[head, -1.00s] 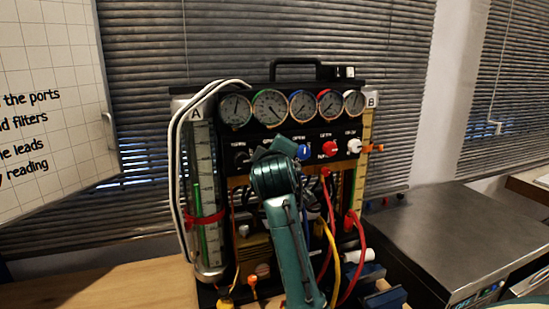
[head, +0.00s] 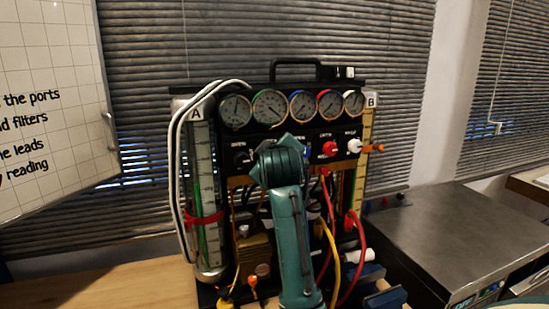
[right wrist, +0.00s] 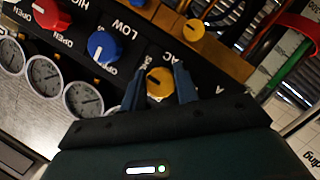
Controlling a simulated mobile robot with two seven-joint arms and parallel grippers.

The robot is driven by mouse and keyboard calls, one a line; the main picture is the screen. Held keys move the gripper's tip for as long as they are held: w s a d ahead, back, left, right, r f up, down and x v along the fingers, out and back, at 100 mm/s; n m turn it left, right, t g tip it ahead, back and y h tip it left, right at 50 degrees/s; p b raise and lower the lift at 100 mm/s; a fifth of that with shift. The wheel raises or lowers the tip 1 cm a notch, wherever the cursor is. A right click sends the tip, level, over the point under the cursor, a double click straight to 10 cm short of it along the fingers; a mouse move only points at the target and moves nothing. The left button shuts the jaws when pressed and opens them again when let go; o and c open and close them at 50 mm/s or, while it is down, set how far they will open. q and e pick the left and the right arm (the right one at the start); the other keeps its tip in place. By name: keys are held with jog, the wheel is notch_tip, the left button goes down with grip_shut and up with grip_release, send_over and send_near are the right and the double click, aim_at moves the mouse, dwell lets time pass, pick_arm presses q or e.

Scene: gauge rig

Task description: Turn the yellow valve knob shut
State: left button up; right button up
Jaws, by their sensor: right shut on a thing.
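The yellow valve knob (right wrist: 160,84) sits on the black panel in the right wrist view, with a pale pointer mark on its face. My right gripper (right wrist: 159,92) has one finger on each side of it and is shut on it. In the head view my teal right arm hides the yellow knob and the fingertips. My left gripper is in neither view.
A blue knob (right wrist: 104,46) and a red knob (right wrist: 50,14) are beside the yellow one. A row of gauges (head: 270,107) runs above. Red hoses (head: 359,250) hang at the right.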

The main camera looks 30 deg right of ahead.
jog(key=o, duration=1)
jog(key=shift+c, duration=0.2)
jog(key=shift+s+a, duration=0.1)
pick_arm(q)
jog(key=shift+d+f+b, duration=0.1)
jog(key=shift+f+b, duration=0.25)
jog(key=shift+b, duration=0.45)
pick_arm(e)
jog(key=v, duration=1.3)
